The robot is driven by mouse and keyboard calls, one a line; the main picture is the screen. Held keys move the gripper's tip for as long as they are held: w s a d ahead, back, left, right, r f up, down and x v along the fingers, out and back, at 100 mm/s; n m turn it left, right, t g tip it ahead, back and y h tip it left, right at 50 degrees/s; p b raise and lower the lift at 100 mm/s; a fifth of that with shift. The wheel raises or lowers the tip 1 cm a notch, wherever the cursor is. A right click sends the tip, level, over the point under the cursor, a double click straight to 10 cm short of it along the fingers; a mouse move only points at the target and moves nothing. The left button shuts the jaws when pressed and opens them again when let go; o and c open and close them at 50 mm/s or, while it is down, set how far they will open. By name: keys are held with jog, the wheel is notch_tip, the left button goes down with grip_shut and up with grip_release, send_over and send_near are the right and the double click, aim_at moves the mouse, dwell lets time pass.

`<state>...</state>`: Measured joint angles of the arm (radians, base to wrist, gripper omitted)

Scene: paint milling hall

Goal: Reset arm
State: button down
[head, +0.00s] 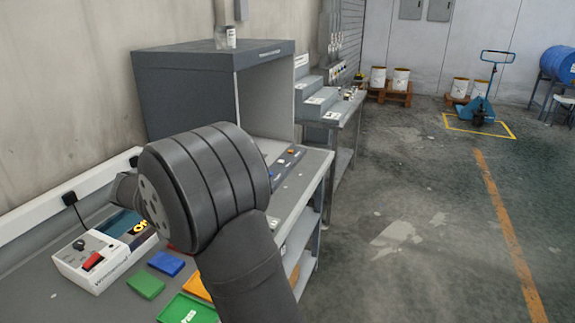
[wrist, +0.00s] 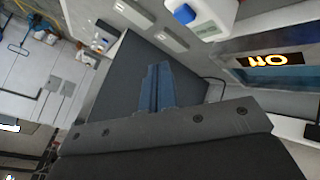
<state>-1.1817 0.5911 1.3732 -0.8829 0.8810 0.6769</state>
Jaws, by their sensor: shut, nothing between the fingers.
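My arm fills the middle of the head view, bent over the workbench, and hides part of the bench. My gripper shows in the wrist view (wrist: 157,72) as two blue-grey fingers pressed together, with nothing between them. In the head view the fingers are hidden behind my own wrist. A white device (head: 85,266) with a red rocker switch (head: 92,261) and a black knob stands on the bench at the lower left. Its dark display with lit orange characters (head: 139,227) is partly covered by my arm; the display also shows in the wrist view (wrist: 268,61).
A grey open-fronted cabinet (head: 185,90) stands behind. Open floor (head: 420,210) lies right of the bench.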

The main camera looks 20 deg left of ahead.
jog(key=shift+f, duration=0.7)
notch_tip(320, 180, up, 6)
jog(key=shift+f, duration=0.1)
